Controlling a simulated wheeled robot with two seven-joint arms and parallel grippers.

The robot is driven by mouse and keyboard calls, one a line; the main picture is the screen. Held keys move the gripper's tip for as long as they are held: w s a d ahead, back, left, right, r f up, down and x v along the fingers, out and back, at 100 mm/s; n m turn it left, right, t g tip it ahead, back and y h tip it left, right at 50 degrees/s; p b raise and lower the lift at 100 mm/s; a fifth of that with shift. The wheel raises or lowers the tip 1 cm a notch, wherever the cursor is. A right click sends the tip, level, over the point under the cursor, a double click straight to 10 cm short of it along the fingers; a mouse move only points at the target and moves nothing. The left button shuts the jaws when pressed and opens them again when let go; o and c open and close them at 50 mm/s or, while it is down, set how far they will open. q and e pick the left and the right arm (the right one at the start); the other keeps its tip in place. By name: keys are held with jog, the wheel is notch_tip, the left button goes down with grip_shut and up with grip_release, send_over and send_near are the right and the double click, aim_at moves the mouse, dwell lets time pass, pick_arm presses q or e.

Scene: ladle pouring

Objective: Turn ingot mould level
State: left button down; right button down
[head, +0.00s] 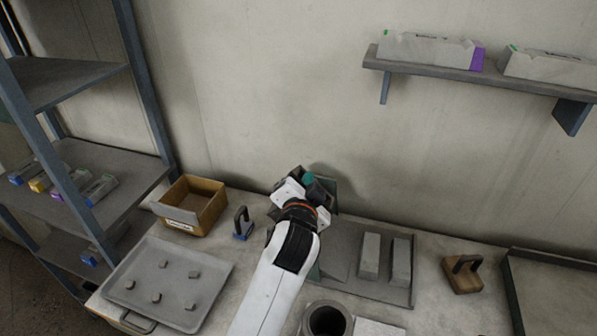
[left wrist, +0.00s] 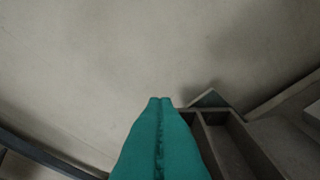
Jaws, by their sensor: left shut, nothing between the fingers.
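My left gripper (head: 309,180) is over the back of the table near the wall, its teal fingers closed together with nothing between them. In the left wrist view the shut fingers (left wrist: 160,101) point toward the wall. A dark grey piece with walled compartments, which looks like the ingot mould (left wrist: 237,145), is just right of the fingers there. It appears tilted, and whether the fingers touch it I cannot tell. In the head view the dark panel (head: 330,188) behind my gripper may be part of it; my gripper and arm hide most. My right gripper is out of view.
A grey tray (head: 345,281) right of my arm holds two pale bars (head: 370,256). A round dark pot (head: 326,319) stands in front. A cardboard box (head: 205,203), a handled block (head: 242,224) and a tray of small lumps (head: 215,262) are left. A wall shelf (head: 430,75) hangs above right.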

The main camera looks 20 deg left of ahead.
pick_arm(q)
jog(key=p+x, duration=0.1)
jog(key=x, duration=0.5)
jog(key=shift+w+a, duration=0.1)
jog(key=shift+w, duration=0.2)
jog(key=a+f, duration=0.1)
jog(key=a+f+p, duration=0.1)
jog(key=shift+s+a+f, duration=0.2)
jog(key=shift+a+f, duration=0.1)
jog(key=shift+f, duration=0.05)
jog(key=shift+w+f, duration=0.15)
jog(key=shift+f, duration=0.1)
